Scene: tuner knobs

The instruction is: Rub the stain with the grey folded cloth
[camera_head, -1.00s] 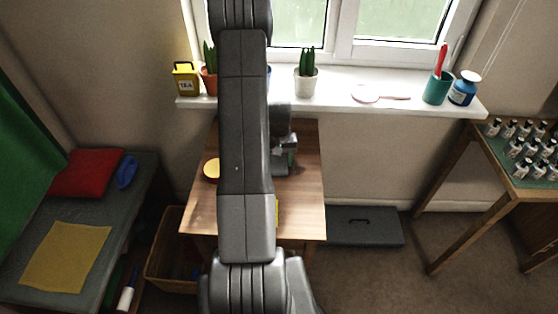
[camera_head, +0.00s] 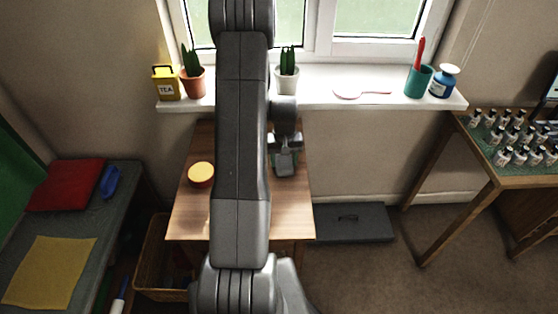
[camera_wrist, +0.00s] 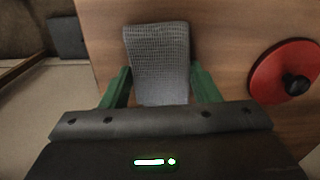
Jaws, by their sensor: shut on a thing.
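The grey folded cloth (camera_wrist: 160,55) is a textured pad between the green fingers of my gripper (camera_wrist: 160,88) in the wrist view. My gripper is shut on it, over the wooden table top. In the camera_head view my gripper (camera_head: 285,150) is above the right part of the wooden table (camera_head: 297,215), with the cloth (camera_head: 285,164) at its end. I cannot tell whether the cloth touches the wood. No stain shows in either view; my arm hides the middle of the table, and the cloth covers the wood under it.
A red disc with a black knob (camera_wrist: 268,82) lies beside the cloth in the wrist view. A round yellow-topped thing (camera_head: 201,173) stands on the table's left. The windowsill (camera_head: 320,100) behind holds plants and pots. A dark box (camera_head: 350,222) lies on the floor right of the table.

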